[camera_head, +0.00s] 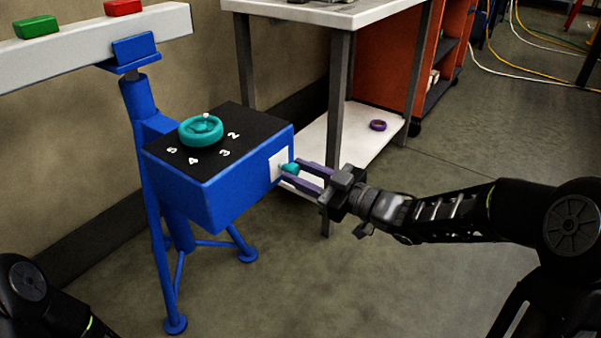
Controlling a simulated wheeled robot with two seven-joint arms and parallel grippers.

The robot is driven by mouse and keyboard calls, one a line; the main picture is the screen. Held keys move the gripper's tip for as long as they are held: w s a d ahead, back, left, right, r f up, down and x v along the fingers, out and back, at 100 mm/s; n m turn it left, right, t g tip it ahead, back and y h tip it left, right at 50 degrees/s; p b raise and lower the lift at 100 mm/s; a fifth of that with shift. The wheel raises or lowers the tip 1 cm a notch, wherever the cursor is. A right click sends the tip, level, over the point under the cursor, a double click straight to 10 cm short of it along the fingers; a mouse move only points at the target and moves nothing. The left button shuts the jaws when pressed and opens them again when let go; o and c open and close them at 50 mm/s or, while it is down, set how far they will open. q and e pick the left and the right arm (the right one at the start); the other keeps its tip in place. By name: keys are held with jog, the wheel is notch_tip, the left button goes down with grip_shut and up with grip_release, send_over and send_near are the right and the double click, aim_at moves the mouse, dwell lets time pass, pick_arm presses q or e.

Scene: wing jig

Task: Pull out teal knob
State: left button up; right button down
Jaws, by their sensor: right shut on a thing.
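A small teal knob (291,168) sits at a white plate (276,165) on the right side of the blue box (225,190). My right gripper (292,172) reaches in from the right, its purple fingers shut on the knob. The fingers partly hide the knob, and I cannot tell how far it stands out from the plate. A larger teal wheel (201,130) lies on the black top of the box, beside white numbers. Of my left arm only dark links show at the bottom left; its gripper is outside the view.
The blue box is on a blue stand (175,290) with splayed feet. A grey beam (75,55) with a green block (37,27) and a red block (123,7) runs above left. A table (335,12) with a lower shelf stands behind. Open floor lies in front.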

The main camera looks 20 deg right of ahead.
jog(key=p+v, duration=0.1)
jog(key=v, duration=0.2)
jog(key=shift+d+r, duration=0.1)
jog(key=shift+d, duration=0.05)
jog(key=shift+s, duration=0.1)
jog(key=c, duration=1.1)
grip_release()
jog(key=shift+s, duration=0.1)
jog(key=shift+o, duration=0.2)
jog(key=p, duration=0.3)
send_near(296, 171)
jog(key=v, duration=0.2)
jog(key=shift+s+d+b, duration=0.15)
jog(key=shift+s+b, duration=0.1)
jog(key=shift+b, duration=0.05)
